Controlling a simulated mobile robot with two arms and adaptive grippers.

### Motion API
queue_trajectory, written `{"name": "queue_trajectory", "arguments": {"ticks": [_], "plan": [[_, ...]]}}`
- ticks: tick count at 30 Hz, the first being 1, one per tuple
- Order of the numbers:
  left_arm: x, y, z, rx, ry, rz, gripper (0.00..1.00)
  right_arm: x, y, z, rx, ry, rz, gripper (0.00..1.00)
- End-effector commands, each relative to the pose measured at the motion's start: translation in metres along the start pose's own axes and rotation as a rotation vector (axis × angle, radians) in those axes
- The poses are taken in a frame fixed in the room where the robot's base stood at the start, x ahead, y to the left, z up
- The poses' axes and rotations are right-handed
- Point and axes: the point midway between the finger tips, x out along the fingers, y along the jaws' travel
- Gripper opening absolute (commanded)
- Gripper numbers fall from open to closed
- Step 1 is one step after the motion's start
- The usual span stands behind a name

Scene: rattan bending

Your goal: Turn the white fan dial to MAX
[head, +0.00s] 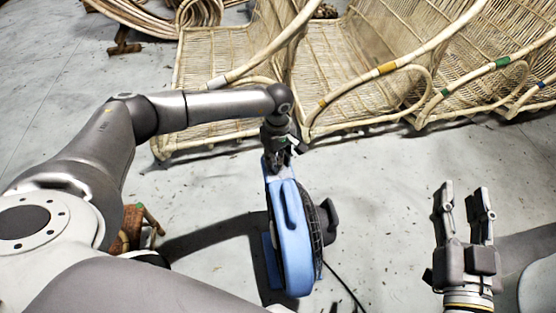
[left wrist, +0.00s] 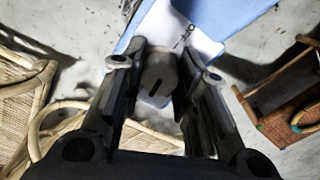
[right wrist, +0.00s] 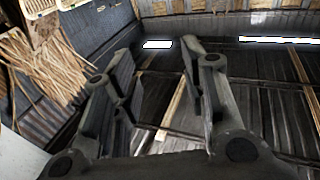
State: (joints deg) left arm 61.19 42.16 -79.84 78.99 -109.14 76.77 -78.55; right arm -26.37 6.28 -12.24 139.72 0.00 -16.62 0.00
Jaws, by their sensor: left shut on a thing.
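The blue fan (head: 292,252) stands on the floor in front of me, and its top also shows in the left wrist view (left wrist: 235,12). The fan dial (left wrist: 159,73) is a pale round knob with a dark slot mark, beside a white panel (left wrist: 180,38) with "OFF" lettering. My left gripper (head: 275,163) reaches down to the top of the fan. In the left wrist view its two fingers (left wrist: 160,85) are shut on the dial from both sides. My right gripper (head: 464,196) is open and empty, off to the right of the fan.
Rattan chairs (head: 365,75) line the back of the floor. A small wooden stool (head: 132,228) stands left of the fan, partly behind my arm. A dark cable (head: 345,285) runs on the floor.

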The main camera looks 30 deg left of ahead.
Motion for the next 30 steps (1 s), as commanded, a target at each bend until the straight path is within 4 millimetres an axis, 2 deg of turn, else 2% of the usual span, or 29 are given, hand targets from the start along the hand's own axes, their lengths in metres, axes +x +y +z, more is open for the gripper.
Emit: {"name": "queue_trajectory", "arguments": {"ticks": [12,28,29,30], "plan": [[-0.001,0.0,-0.001,0.171,0.001,0.002,0.05,0.001,-0.003,-0.018,0.003,0.103,-0.005,0.4],[-0.001,0.0,-0.001,0.191,0.001,0.002,0.05,0.0,-0.003,-0.021,0.003,0.117,-0.005,0.4],[-0.001,0.0,-0.001,0.191,0.001,0.002,0.33,0.0,-0.003,-0.021,0.003,0.117,-0.005,0.4],[-0.001,0.0,-0.001,0.191,0.001,0.002,0.38,0.0,-0.003,-0.021,0.003,0.117,-0.005,0.4]]}}
